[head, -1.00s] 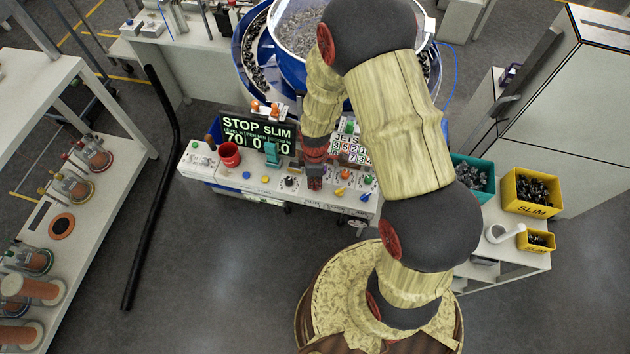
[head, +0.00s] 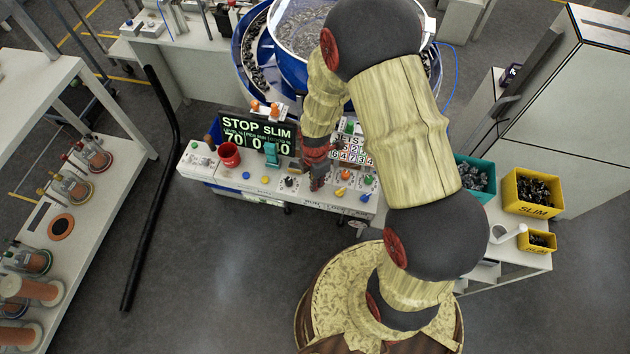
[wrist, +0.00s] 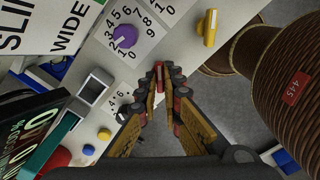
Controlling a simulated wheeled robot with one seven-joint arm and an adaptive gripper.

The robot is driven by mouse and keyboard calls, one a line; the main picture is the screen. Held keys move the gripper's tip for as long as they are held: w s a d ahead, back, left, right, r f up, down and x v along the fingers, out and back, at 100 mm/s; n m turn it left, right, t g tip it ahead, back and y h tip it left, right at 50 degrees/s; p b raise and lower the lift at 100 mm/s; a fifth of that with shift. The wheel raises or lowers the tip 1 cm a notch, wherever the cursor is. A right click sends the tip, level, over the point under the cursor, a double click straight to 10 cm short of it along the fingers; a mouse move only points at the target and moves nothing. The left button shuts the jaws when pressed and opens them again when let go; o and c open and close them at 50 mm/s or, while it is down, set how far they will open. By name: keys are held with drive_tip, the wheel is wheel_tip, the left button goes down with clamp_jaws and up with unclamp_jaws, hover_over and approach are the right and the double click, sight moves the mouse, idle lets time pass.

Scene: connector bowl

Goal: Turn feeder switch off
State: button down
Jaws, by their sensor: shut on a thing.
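My gripper (head: 317,186) is down at the front of the white control panel (head: 250,177), between a black knob (head: 289,181) and a yellow switch (head: 340,191). In the wrist view its fingers (wrist: 163,75) come together at the tips, shut on a small part that they mostly hide. This part appears to be the feeder switch, but its label and setting cannot be read. The wrist view also shows the black numbered knob (wrist: 122,116), a purple numbered dial (wrist: 125,37) and the yellow switch (wrist: 208,27).
The blue-rimmed bowl (head: 252,60) is behind. Yellow bins (head: 527,209) stand at right. A ribbed brown cylinder (wrist: 285,85) is close to the fingers in the wrist view.

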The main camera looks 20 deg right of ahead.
idle(0.4)
drive_tip(key=c, duration=2.1)
unclamp_jaws()
drive_tip(key=shift+o, duration=0.7)
drive_tip(key=shift+r, duration=0.1)
wheel_tip(320, 180, up, 12)
